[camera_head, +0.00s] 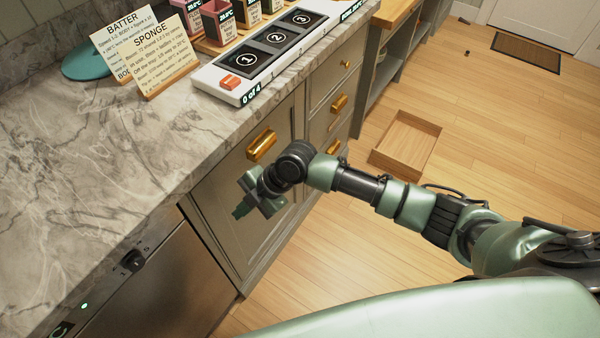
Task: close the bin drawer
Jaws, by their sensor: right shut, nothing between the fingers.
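The bin drawer appears to be the tall grey-green cabinet front (232,238) with a gold handle (262,145), below the marble counter. It looks nearly flush with the cabinet, though I cannot tell whether a small gap stays open. My right gripper (243,208) is shut and empty. It is in front of this panel, below the handle, and partly hides the panel. I cannot tell whether it touches the panel. My left gripper is not in view.
The marble counter (100,190) carries signs, a numbered tray (260,55) and small cups. A dishwasher-like appliance (165,285) stands left of the panel. Drawers with gold handles are to its right. A shallow wooden box (405,143) sits low at the right.

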